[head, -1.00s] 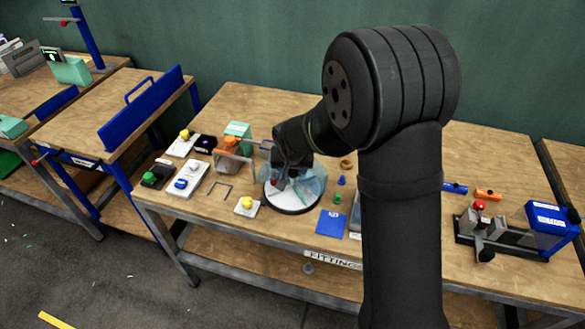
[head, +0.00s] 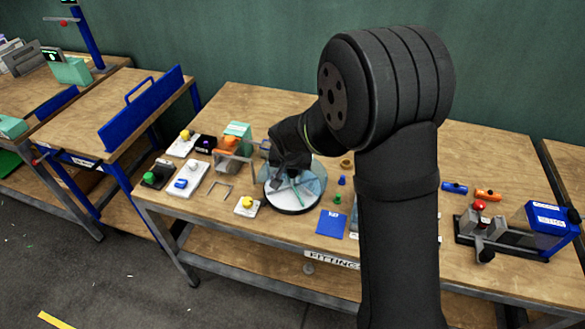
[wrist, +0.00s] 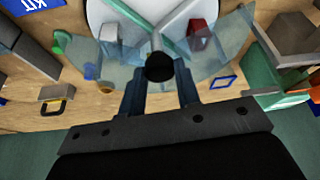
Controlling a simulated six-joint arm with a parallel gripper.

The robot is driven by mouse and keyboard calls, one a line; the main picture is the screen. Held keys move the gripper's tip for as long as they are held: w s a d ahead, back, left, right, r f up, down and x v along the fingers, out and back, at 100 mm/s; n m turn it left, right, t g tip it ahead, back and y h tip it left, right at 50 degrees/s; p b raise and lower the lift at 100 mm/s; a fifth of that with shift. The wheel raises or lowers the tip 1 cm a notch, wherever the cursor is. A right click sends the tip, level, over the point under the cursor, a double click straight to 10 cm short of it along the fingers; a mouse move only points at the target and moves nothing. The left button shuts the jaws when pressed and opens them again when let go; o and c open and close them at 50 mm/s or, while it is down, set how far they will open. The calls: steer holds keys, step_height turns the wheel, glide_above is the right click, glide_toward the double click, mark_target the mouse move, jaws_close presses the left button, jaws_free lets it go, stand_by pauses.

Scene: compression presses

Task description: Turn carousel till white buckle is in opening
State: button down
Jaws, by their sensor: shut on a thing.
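The carousel (head: 292,207) is a round white disc with green dividers under a clear cover, near the middle of the table's front. In the wrist view its disc (wrist: 135,12) is at the top. My gripper (wrist: 160,76) is shut on a black knob (wrist: 160,66) by the carousel; the fingers stand on either side of it. I cannot tell which piece is the white buckle. In the head view my gripper hides part of the carousel.
A yellow-knobbed white block (head: 247,205) stands left of the carousel, and a blue kit plate (head: 332,223) lies to its right. An orange-and-grey fixture (head: 232,150) is behind left. A press with a red knob (head: 480,206) stands far right.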

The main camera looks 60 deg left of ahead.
steer(key=shift+s+a+m+t+h, duration=0.1)
steer(key=shift+m+t+h, duration=0.2)
steer(key=shift+m, duration=0.8)
steer(key=shift+s+a+m+t+h, duration=0.15)
steer(key=shift+m+h, duration=0.25)
steer(key=shift+m, duration=0.7)
steer(key=shift+m+t+h, duration=0.25)
steer(key=shift+m+h, duration=0.45)
steer(key=shift+m, duration=1.2)
steer(key=shift+a+m+h, duration=0.15)
steer(key=shift+m+h, duration=0.65)
steer(key=shift+m, duration=1.3)
steer(key=shift+a+m+h, duration=0.1)
steer(key=shift+m+h, duration=0.4)
steer(key=shift+m, duration=0.9)
steer(key=shift+w+m, duration=0.1)
steer(key=shift+m, duration=0.5)
steer(key=c, duration=1.1)
jaws_free()
steer(key=shift+o, duration=0.2)
